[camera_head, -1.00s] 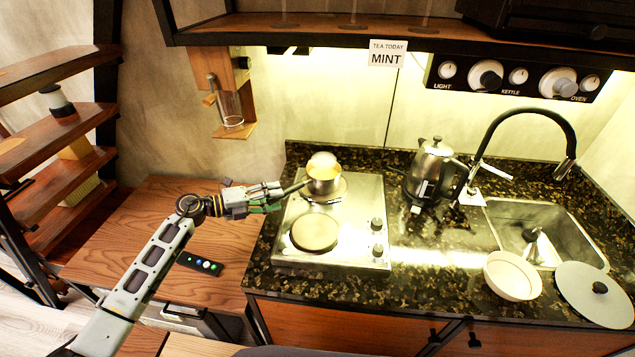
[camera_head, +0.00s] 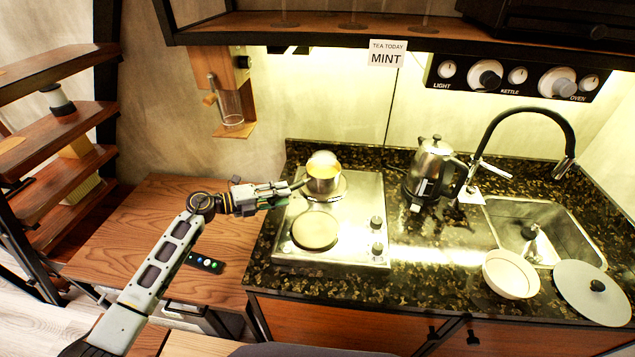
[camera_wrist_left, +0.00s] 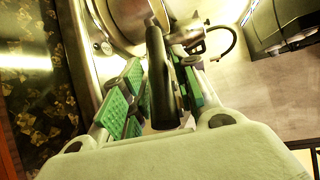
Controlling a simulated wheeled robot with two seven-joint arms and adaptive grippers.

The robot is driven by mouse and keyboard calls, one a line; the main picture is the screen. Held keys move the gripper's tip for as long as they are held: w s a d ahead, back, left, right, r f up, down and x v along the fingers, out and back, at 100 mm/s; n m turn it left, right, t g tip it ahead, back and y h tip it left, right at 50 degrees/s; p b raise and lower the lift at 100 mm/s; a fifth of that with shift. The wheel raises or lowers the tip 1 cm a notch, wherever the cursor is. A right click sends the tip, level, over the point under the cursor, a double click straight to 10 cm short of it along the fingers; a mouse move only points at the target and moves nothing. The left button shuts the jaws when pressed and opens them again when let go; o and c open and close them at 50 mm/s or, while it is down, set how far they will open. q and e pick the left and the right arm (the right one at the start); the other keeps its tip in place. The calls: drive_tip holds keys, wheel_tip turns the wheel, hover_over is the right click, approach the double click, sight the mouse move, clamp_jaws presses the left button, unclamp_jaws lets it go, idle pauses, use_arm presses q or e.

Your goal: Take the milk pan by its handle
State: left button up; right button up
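The milk pan (camera_head: 322,181) is a small steel pan on the rear hotplate of the steel hob (camera_head: 345,235). Its dark handle (camera_head: 298,185) points left, toward my left gripper (camera_head: 284,192). In the left wrist view the black handle (camera_wrist_left: 163,85) lies between the green finger pads of the left gripper (camera_wrist_left: 158,95). The fingers are apart on either side of it. A narrow gap shows on the left; contact on the right is unclear. The pan body (camera_wrist_left: 122,18) is partly cut off at the top. My right gripper is not in view.
The front hotplate (camera_head: 315,231) is bare. A steel kettle (camera_head: 434,172) stands right of the hob, with a sink (camera_head: 560,235), a white bowl (camera_head: 510,275) and a grey lid (camera_head: 592,292) farther right. A wooden surface with a dark remote (camera_head: 204,262) lies left.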

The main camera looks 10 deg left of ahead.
use_arm(q)
clamp_jaws()
drive_tip(key=shift+r, duration=0.15)
drive_tip(key=shift+w+r, duration=0.1)
drive_tip(key=shift+r, duration=0.15)
drive_tip(key=shift+r+b, duration=0.4)
drive_tip(key=shift+r, duration=4.35)
